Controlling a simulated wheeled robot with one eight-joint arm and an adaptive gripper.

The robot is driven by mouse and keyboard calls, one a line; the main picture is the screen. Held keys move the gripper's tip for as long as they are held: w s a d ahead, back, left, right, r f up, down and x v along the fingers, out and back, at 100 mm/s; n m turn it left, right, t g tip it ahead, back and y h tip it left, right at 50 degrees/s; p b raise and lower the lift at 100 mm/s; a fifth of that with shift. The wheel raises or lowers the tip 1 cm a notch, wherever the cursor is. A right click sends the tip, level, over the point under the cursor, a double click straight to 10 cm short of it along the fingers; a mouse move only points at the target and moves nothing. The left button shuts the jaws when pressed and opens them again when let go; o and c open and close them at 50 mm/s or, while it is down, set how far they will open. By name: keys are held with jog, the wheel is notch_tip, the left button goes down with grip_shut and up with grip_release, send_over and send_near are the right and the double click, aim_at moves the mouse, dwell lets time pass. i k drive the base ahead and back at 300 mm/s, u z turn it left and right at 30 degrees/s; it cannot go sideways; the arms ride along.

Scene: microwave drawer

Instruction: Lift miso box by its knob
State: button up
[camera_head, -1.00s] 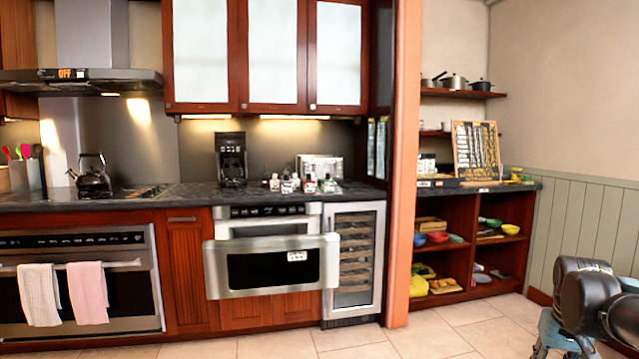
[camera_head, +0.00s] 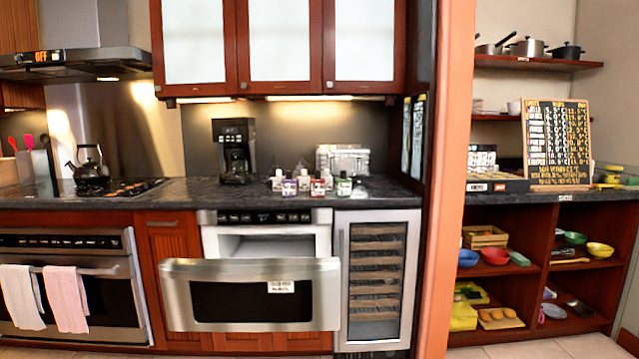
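I cannot pick out a miso box with a knob in this view. The microwave drawer (camera_head: 250,296) is pulled open below the counter, with a white label (camera_head: 281,287) on its steel front. Part of its pale inside (camera_head: 265,244) shows above the front, but the drawer's floor is hidden behind the front panel. Several small bottles with coloured labels (camera_head: 318,187) stand on the counter above the drawer; their labels are too small to read. My gripper is not in view.
The dark counter (camera_head: 390,195) holds a coffee maker (camera_head: 235,150) and a silver toaster (camera_head: 343,160). A wine cooler (camera_head: 377,280) stands right of the drawer. An orange post (camera_head: 449,200) separates it from shelves with bowls (camera_head: 495,256) and a menu board (camera_head: 557,143).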

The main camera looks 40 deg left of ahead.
aim_at(305, 181)
jog(key=u, duration=0.3)
jog(key=i, duration=1.25)
jog(key=u, duration=1.2)
jog(key=i, duration=0.85)
jog(key=u, duration=0.55)
